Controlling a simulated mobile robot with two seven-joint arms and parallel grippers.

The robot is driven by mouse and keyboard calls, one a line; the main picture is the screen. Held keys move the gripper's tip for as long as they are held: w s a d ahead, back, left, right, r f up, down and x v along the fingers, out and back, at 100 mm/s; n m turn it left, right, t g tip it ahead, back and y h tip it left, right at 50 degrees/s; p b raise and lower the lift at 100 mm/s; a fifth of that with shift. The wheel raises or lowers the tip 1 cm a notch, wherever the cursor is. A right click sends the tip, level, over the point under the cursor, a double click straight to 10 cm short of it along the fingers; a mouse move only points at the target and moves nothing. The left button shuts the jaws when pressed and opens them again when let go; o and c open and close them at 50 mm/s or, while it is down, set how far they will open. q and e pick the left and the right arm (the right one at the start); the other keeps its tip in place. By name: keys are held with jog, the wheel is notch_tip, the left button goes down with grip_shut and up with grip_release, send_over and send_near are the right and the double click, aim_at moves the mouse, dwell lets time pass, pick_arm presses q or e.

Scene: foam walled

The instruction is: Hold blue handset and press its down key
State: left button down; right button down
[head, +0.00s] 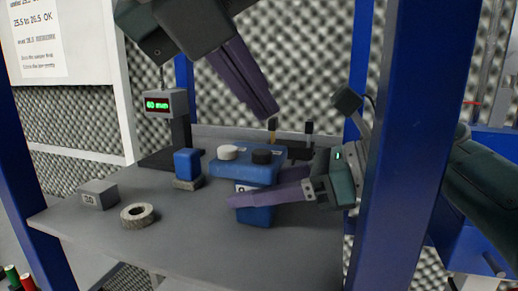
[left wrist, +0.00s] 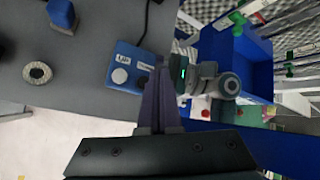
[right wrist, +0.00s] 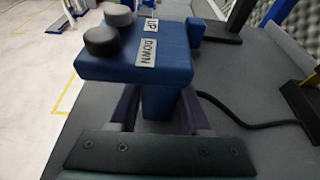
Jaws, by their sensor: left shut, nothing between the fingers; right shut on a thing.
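The blue handset (head: 232,172) is a wide head on a narrower grip (head: 254,215). On top are a white key (head: 228,152) and a black key (head: 262,156). In the right wrist view, the DOWN label (right wrist: 145,52) is by the darker, nearer key (right wrist: 101,41); the UP label (right wrist: 151,27) is by the other. My right gripper (head: 250,196) is shut on the handset's grip, below its head. My left gripper (head: 268,113) is shut and empty, above the black key and apart from it.
A display (head: 158,104) on a dark stand, a blue block (head: 187,162) on a grey base, a grey box (head: 97,194) and a ring (head: 138,214) stand on the grey table (head: 190,235). Blue post (head: 395,170) rises at right. A black cable (right wrist: 240,120) lies beside the handset.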

aim_at(261, 156)
pick_arm(q)
jog(key=shift+f, duration=0.85)
jog(key=shift+f, duration=0.1)
dwell(1.4)
jog(key=shift+f, duration=0.3)
